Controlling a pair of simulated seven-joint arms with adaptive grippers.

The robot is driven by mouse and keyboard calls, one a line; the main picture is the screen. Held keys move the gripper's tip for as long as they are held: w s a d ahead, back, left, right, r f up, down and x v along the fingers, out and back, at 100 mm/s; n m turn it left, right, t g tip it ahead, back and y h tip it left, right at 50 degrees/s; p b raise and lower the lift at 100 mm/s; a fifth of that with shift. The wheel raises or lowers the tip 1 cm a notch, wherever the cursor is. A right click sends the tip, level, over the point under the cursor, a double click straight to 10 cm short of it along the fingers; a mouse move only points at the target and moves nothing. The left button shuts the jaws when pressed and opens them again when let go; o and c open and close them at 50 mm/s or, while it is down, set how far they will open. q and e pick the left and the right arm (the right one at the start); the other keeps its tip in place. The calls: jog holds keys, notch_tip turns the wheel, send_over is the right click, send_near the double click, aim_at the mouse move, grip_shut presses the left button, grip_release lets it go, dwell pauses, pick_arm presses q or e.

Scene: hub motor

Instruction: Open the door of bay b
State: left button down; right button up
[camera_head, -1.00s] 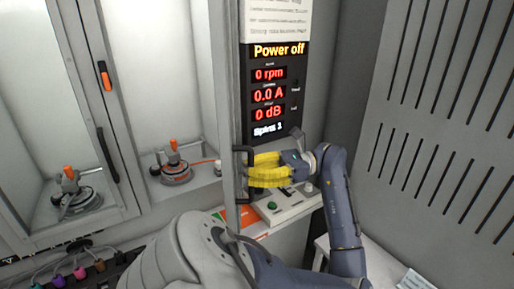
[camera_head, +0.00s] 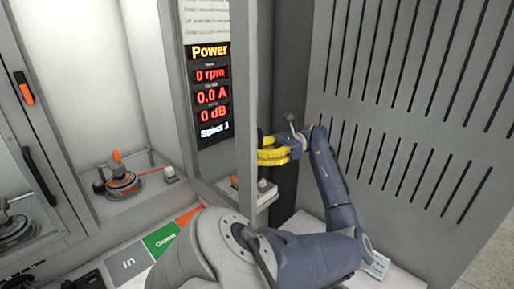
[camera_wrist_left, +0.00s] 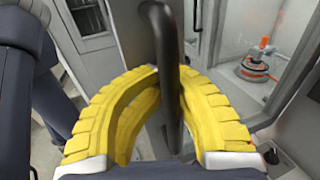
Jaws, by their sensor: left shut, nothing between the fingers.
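A grey-framed door (camera_head: 247,100) stands swung out from the middle bay, seen nearly edge-on. No bay letter is readable. In the left wrist view its dark bar handle (camera_wrist_left: 160,40) runs down across the loop of my yellow fingers. My left gripper (camera_head: 270,152) is at the door's outer side, partly hidden by the door edge. In the left wrist view the gripper (camera_wrist_left: 157,78) has its bowed fingers shut around the bar's line, with nothing pinched; contact is unclear. The middle bay holds a hub motor (camera_head: 122,182) with an orange top. My right gripper is out of view.
The left bay's door (camera_head: 20,130) is closed, with an orange latch (camera_head: 24,88) and black handle (camera_head: 40,175). A display panel (camera_head: 210,90) reads "Power". Marked areas "In" (camera_head: 128,264) and "Good" (camera_head: 160,239) lie below. A slotted grey panel (camera_head: 420,110) stands right.

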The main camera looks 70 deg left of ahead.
aim_at(254, 123)
pick_arm(q)
jog(key=c, duration=2.2)
grip_release()
jog(key=shift+w, duration=0.1)
jog(key=c, duration=1.4)
grip_release()
jog(key=shift+r, duration=0.1)
notch_tip(254, 123, up, 10)
jog(key=shift+f, duration=0.1)
